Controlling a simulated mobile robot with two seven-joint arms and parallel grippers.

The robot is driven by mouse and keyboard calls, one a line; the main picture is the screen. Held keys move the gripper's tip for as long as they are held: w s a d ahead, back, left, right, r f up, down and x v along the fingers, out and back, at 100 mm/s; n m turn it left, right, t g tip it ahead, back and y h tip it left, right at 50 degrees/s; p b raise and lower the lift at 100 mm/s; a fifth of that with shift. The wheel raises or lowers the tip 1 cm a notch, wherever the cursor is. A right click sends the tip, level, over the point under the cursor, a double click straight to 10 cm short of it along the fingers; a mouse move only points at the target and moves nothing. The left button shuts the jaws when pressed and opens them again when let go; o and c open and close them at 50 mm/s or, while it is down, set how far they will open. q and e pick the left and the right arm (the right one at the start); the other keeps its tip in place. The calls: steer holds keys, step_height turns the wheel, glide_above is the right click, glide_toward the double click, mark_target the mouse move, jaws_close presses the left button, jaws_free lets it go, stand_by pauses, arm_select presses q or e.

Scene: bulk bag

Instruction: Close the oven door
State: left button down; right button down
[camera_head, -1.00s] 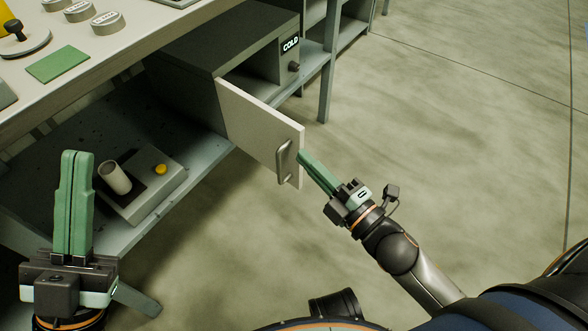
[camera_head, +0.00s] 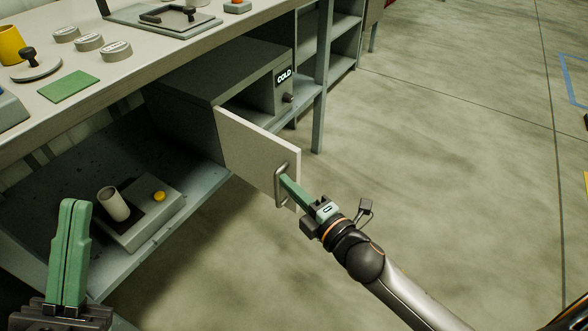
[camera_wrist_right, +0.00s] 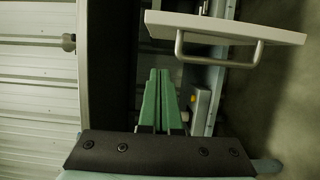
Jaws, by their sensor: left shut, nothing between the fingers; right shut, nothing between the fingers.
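The oven (camera_head: 200,75) is a dark grey box with a "COLD" label, on the shelf under the bench. Its pale door (camera_head: 250,145) stands open, swung out toward me, with a metal handle (camera_head: 279,186) near its free edge. My right gripper (camera_head: 284,179) is shut and empty, its green fingertips overlapping the handle in the head view. In the right wrist view the fingers (camera_wrist_right: 159,75) are together, and the door (camera_wrist_right: 225,25) and handle (camera_wrist_right: 218,63) are above and to the right. My left gripper (camera_head: 75,204) is shut and empty at lower left.
The bench top (camera_head: 130,60) holds several grey discs, a green pad (camera_head: 69,86) and a yellow cup (camera_head: 10,46). On the lower shelf (camera_head: 60,225) a grey device with a yellow button (camera_head: 159,196) holds a white cylinder. The floor right of the door is clear.

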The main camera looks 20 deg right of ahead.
mark_target(295, 167)
steer(key=w+d, duration=0.1)
steer(key=w+b, duration=0.1)
steer(key=w, duration=0.1)
steer(key=w+d, duration=0.1)
steer(key=shift+w+d+b, duration=0.3)
steer(key=shift+w, duration=0.05)
steer(key=shift+d, duration=0.15)
